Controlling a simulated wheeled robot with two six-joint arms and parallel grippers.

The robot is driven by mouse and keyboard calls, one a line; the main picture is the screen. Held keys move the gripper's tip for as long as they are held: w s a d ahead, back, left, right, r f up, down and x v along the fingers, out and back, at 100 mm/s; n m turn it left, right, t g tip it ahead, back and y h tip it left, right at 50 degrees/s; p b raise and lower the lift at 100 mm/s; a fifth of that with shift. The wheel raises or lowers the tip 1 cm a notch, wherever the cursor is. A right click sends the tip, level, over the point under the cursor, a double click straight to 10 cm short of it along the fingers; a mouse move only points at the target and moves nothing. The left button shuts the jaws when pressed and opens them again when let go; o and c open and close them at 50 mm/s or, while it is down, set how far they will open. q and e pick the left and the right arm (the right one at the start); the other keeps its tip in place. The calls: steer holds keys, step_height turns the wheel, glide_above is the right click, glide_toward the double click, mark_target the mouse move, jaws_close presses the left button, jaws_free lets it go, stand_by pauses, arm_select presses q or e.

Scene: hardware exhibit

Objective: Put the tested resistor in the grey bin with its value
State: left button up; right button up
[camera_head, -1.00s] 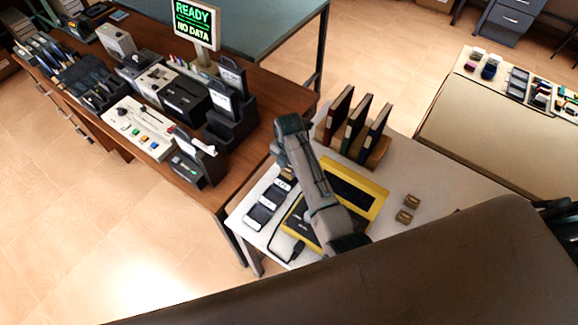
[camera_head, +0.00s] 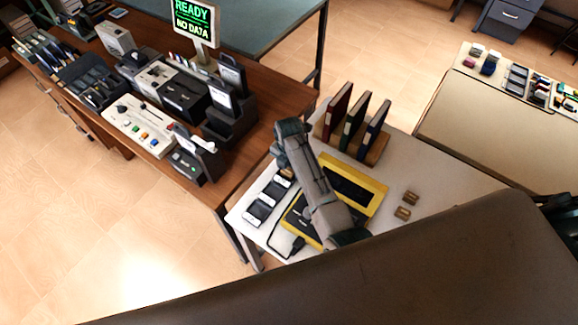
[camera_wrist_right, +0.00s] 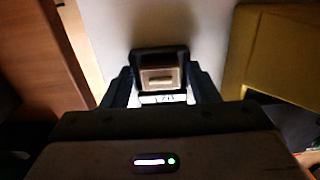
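In the right wrist view, a tan resistor block (camera_wrist_right: 158,78) sits in a dark grey bin (camera_wrist_right: 158,54) with a white label whose characters I cannot read surely. My right gripper (camera_wrist_right: 161,80) is open, its two fingers on either side of the bin and apart from the block. In the head view, my right gripper (camera_head: 286,160) is over the far end of a row of grey bins; two white-labelled ones, the nearer bin (camera_head: 256,211) and the middle bin (camera_head: 267,192), show clear of it. The fingertips are hidden there. My left gripper is not in view.
A yellow-framed case (camera_head: 368,202) lies under my right arm. Two tan blocks, one nearer (camera_head: 403,212) and one farther (camera_head: 411,197), lie right of it. Upright binders (camera_head: 354,125) stand behind. A brown bench (camera_head: 262,125) holds devices and a sign (camera_head: 193,22) reading READY, NO DATA.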

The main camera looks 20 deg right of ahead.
mark_target(289, 170)
steer(key=shift+o, duration=0.2)
steer(key=shift+r, duration=0.15)
steer(key=shift+r, duration=0.25)
step_height(289, 170, up, 12)
steer(key=b, duration=0.4)
steer(key=shift+r, duration=0.25)
steer(key=shift+s+f, duration=0.1)
